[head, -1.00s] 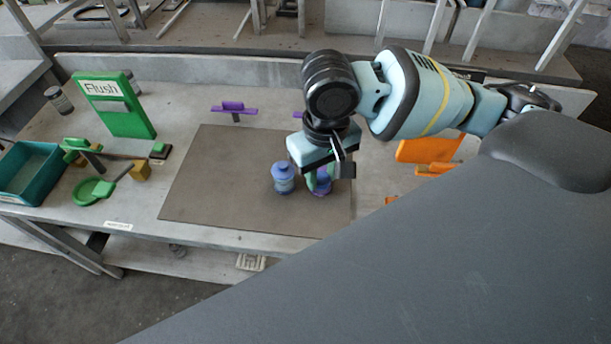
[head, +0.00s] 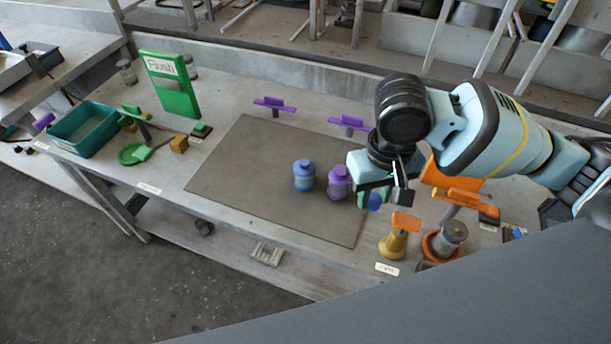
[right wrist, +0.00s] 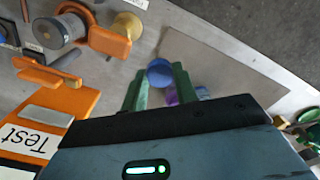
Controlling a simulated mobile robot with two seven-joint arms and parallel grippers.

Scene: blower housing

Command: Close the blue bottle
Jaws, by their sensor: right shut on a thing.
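The blue bottle (head: 304,176) stands upright on the dark mat (head: 235,180), left of the purple bottle (head: 339,184). I cannot tell whether its top is open. My right gripper (head: 372,196) is right of the purple bottle, near the mat's right edge. Its green fingers are shut on a round blue piece (head: 375,202), which looks like a lid. In the right wrist view this blue piece (right wrist: 160,72) sits between the fingertips (right wrist: 158,80). There the purple bottle (right wrist: 171,97) and blue bottle (right wrist: 203,93) are partly hidden behind the gripper. My left gripper is not in view.
A green sign (head: 172,85) and teal bin (head: 84,129) are at left. The mat's left part is clear.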

